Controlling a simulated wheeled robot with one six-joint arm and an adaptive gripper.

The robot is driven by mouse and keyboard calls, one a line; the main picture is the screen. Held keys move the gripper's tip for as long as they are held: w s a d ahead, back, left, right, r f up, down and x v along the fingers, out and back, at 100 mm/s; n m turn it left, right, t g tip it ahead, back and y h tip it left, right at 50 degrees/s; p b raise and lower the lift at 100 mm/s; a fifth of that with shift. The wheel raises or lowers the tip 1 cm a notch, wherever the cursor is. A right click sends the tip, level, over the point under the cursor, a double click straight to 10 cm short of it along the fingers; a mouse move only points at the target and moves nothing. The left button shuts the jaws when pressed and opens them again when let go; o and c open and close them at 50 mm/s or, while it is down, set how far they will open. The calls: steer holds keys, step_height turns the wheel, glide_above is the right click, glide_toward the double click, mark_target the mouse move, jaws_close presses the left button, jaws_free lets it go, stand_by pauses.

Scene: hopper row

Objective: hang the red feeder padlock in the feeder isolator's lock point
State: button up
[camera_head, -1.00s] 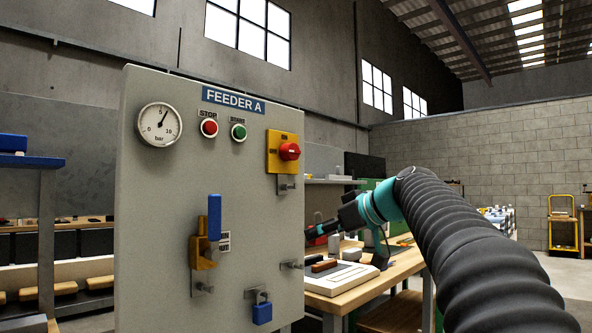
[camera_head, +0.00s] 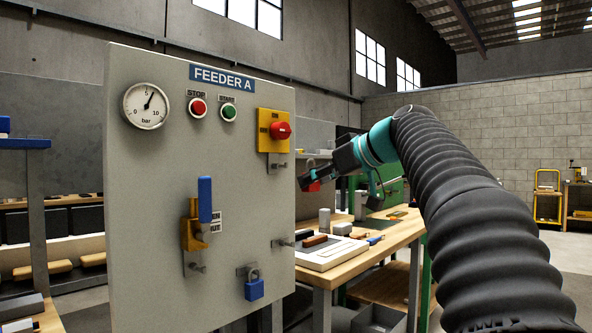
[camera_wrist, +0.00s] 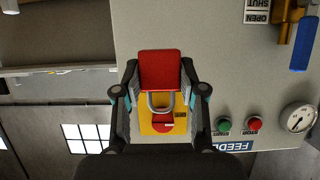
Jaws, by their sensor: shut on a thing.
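The red padlock (camera_wrist: 160,70) is held between the two fingers of my gripper (camera_head: 304,182), its grey shackle (camera_wrist: 160,102) pointing toward the isolator in the wrist view. In the head view only a small red part of it (camera_head: 314,187) shows by the fingers. The feeder isolator is a yellow plate (camera_head: 270,146) with a red knob (camera_head: 280,130), at the panel's upper right. Its lock point, a grey metal tab (camera_head: 278,163), sits just below. My gripper appears just right of the panel edge, apart from the tab. In the wrist view the shackle overlaps the isolator (camera_wrist: 143,124); the tab is not clear there.
The FEEDER A panel (camera_head: 150,180) carries a gauge (camera_head: 147,106), buttons, a blue-handled valve (camera_head: 205,200) and a blue padlock (camera_head: 254,288) at lower right. Another metal pin (camera_head: 284,243) sticks out below the isolator. A workbench (camera_head: 345,265) with tools stands behind, right.

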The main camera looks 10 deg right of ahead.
steer(key=shift+w+a, duration=0.8)
steer(key=shift+w, duration=0.3)
steer(key=shift+w+a, duration=0.8)
steer(key=shift+w, duration=0.3)
steer(key=shift+w+a, duration=0.1)
steer(key=shift+w, duration=0.1)
steer(key=shift+w+a, duration=0.75)
steer(key=shift+w, duration=0.2)
steer(key=shift+f+b, duration=0.3)
steer(key=shift+f, duration=0.1)
stand_by(0.5)
steer(key=o, duration=1.2)
steer(key=shift+o, duration=0.2)
